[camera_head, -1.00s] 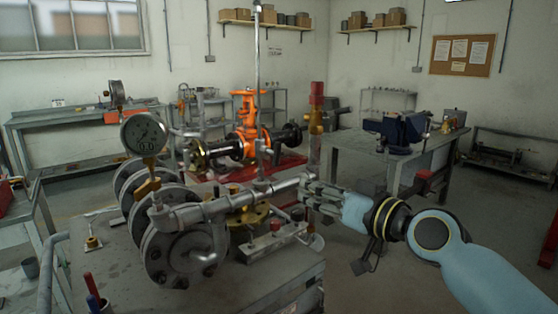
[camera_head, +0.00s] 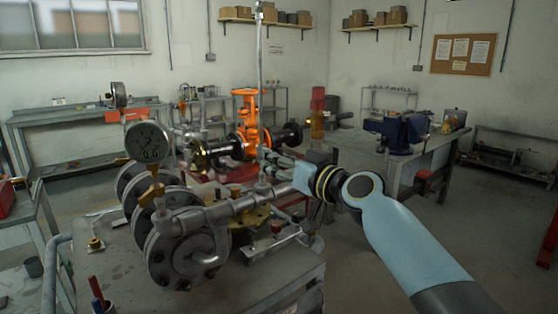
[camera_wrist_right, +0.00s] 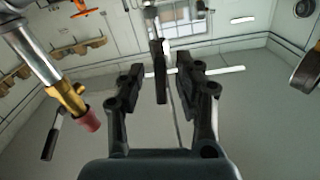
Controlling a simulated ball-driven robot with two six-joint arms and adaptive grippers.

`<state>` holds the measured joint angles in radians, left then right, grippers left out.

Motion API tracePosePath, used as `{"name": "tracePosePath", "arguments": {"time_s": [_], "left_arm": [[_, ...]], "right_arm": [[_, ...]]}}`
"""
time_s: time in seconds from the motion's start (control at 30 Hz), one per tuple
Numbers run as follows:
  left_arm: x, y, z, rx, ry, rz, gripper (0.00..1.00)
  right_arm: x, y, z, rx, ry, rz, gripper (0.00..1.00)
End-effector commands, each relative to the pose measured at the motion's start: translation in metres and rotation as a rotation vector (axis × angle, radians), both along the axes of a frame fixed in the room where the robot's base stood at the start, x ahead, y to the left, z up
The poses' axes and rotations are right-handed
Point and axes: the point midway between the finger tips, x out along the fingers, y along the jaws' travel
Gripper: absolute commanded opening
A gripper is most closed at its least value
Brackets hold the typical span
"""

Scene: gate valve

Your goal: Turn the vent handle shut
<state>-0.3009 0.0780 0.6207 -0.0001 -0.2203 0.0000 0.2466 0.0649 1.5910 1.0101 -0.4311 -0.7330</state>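My right gripper (camera_head: 268,160) reaches in from the right to the foot of the thin upright pipe (camera_head: 259,80), behind the front pipework. In the right wrist view the two dark fingers (camera_wrist_right: 164,85) stand apart. A dark flat lever (camera_wrist_right: 160,72) shows between them, with clear gaps on both sides; it looks like the vent handle. In the head view this lever is hard to make out at the gripper. Whether the fingers reach around it in depth I cannot tell. My left gripper is not in view.
A brass valve with a red cap (camera_head: 318,100) stands right beside my right wrist; it also shows in the wrist view (camera_wrist_right: 85,115). An orange gate valve (camera_head: 248,120) is behind. A pressure gauge (camera_head: 148,141) and flanged pipes (camera_head: 175,250) are at front left.

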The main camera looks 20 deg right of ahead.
Motion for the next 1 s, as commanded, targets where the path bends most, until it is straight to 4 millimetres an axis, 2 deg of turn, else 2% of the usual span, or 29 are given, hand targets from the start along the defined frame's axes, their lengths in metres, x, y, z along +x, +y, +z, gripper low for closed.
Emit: {"name": "tracePosePath", "arguments": {"time_s": [0.13,0.4,0.77,1.0], "left_arm": [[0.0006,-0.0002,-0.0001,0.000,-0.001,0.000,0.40],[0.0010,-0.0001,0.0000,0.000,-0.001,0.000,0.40],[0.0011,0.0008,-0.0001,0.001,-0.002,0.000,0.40],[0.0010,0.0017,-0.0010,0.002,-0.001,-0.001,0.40]], "right_arm": [[-0.0002,0.0000,-0.0002,0.001,0.000,0.000,0.34],[-0.0004,-0.0001,-0.0003,0.001,0.001,0.000,0.00],[-0.0005,0.0000,-0.0005,0.012,0.005,0.000,0.00],[-0.0005,0.0002,-0.0005,0.094,0.035,0.001,0.00]]}}
